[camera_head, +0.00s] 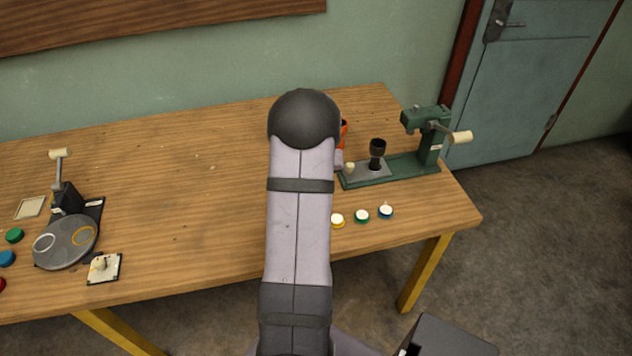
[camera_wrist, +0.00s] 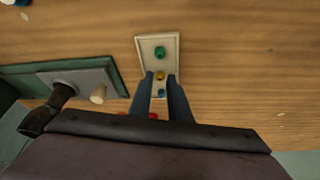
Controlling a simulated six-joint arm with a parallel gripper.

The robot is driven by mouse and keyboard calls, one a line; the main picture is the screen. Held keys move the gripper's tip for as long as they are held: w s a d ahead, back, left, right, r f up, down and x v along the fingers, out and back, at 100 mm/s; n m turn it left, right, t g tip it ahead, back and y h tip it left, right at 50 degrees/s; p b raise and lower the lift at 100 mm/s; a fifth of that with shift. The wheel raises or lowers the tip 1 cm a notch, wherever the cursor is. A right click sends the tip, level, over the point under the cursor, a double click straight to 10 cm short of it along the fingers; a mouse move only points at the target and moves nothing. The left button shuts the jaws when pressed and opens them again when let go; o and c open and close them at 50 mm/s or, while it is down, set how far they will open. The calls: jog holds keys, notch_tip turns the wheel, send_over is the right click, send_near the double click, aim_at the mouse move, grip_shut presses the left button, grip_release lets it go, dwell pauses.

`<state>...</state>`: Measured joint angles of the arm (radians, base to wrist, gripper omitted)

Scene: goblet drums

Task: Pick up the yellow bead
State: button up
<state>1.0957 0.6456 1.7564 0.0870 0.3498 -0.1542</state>
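The yellow bead (camera_wrist: 160,76) lies in a pale shallow tray (camera_wrist: 146,44) in the wrist view. A green bead (camera_wrist: 159,53) is above it in the picture and a blue bead (camera_wrist: 162,93) is below it. My gripper (camera_wrist: 161,76) has two dark fingers apart, with the yellow bead showing between the tips. A gap shows on both sides of the bead, and I cannot tell the height of the tips above it. The blue bead also shows between the fingers.
A green hand press (camera_head: 430,145) with a dark goblet (camera_head: 377,150) stands right of my arm. Yellow (camera_head: 337,221), green (camera_head: 362,216) and blue (camera_head: 386,212) rimmed discs lie near the front edge.

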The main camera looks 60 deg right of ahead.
jog(key=shift+w+d+f, duration=0.1)
jog(key=shift+f, duration=0.2)
grip_shut()
jog(key=shift+r, duration=0.1)
